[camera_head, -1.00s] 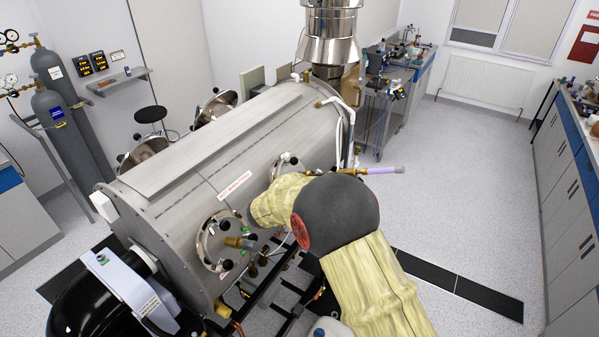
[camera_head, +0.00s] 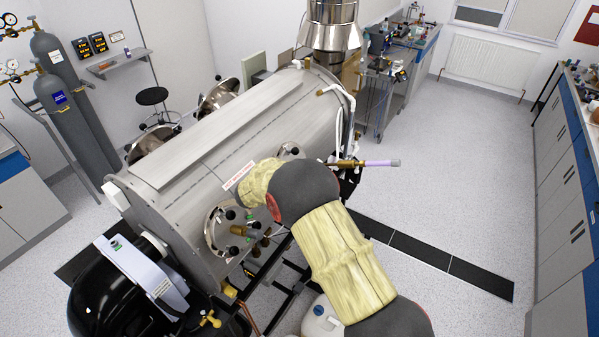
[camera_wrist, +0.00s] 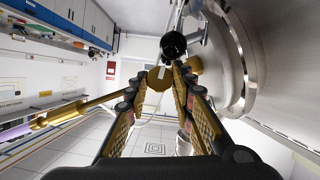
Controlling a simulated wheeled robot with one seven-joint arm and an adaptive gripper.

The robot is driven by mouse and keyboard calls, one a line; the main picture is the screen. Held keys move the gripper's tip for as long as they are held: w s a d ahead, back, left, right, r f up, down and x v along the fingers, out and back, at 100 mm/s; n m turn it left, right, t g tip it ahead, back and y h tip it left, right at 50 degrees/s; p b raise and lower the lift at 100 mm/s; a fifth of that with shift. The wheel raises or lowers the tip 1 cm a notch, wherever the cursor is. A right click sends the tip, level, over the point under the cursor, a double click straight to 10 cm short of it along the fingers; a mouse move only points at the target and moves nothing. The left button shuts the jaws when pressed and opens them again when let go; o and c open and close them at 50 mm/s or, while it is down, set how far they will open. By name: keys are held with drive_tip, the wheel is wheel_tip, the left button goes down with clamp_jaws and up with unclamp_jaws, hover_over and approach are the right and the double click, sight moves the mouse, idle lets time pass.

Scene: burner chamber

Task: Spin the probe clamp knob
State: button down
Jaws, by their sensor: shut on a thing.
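In the wrist view, the two gold-padded fingers of my gripper (camera_wrist: 160,82) close in on a small brass knob (camera_wrist: 159,77), which sits between their tips. It looks like the probe clamp knob. A brass probe rod (camera_wrist: 78,112) runs out to the left from beside the fingertips. In the head view, the probe (camera_head: 365,163), brass with a pale lilac end, sticks out to the right of the chamber (camera_head: 235,140). My arm's yellow-covered links and dark joints hide my gripper and the knob there.
A black ball handle (camera_wrist: 173,45) stands just beyond my fingertips, beside the round metal flange (camera_wrist: 228,55). A port with black knobs (camera_head: 228,230) is on the chamber's near side. A white canister (camera_head: 322,318) stands below my arm. Open floor (camera_head: 450,190) lies to the right.

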idle(0.4)
drive_tip(key=c, duration=1.5)
unclamp_jaws()
drive_tip(key=v, duration=1.2)
drive_tip(key=shift+w, duration=0.1)
